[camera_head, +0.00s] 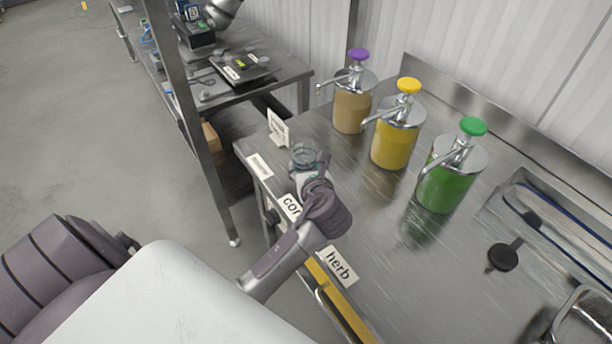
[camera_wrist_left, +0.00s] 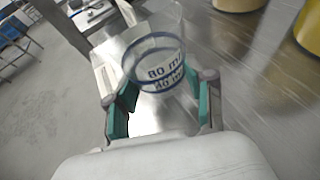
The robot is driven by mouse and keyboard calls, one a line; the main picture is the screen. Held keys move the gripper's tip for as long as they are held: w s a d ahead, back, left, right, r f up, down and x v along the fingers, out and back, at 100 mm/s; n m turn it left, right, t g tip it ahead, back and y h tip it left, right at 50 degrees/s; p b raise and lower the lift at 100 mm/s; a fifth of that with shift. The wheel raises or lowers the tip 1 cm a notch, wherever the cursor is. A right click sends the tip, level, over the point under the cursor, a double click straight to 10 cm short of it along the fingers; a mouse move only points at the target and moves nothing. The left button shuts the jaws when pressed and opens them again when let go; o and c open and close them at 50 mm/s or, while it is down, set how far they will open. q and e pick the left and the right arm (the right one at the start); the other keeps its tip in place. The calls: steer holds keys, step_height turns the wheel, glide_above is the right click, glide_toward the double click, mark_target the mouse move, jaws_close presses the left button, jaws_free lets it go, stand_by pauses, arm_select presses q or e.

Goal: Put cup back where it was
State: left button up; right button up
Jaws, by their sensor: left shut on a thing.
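The cup (camera_head: 304,155) is small and clear, with a blue band and "80 ml" marking that shows in the left wrist view (camera_wrist_left: 158,68). It is near the left edge of the steel counter, by a white label. My left gripper (camera_head: 311,176) is shut on the cup, with its green finger pads on either side of it in the left wrist view (camera_wrist_left: 160,101). The cup looks about upright. I cannot tell whether its base touches the counter. My right gripper is not in view.
Pump dispensers with purple (camera_head: 352,108), yellow (camera_head: 397,147) and green (camera_head: 447,187) tops stand on the counter (camera_head: 400,265). A small white sign (camera_head: 278,129) stands just behind the cup. A "herb" label (camera_head: 339,266) is at the front edge. A black round-headed object (camera_head: 502,257) lies right.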

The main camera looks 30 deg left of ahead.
arm_select(q)
step_height(320, 180, down, 3)
steer(key=shift+s+d+f, duration=0.1)
steer(key=shift+f, duration=0.15)
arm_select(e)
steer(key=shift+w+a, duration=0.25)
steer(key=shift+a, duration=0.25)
arm_select(q)
steer(key=o, duration=1.3)
steer(key=shift+o, duration=0.2)
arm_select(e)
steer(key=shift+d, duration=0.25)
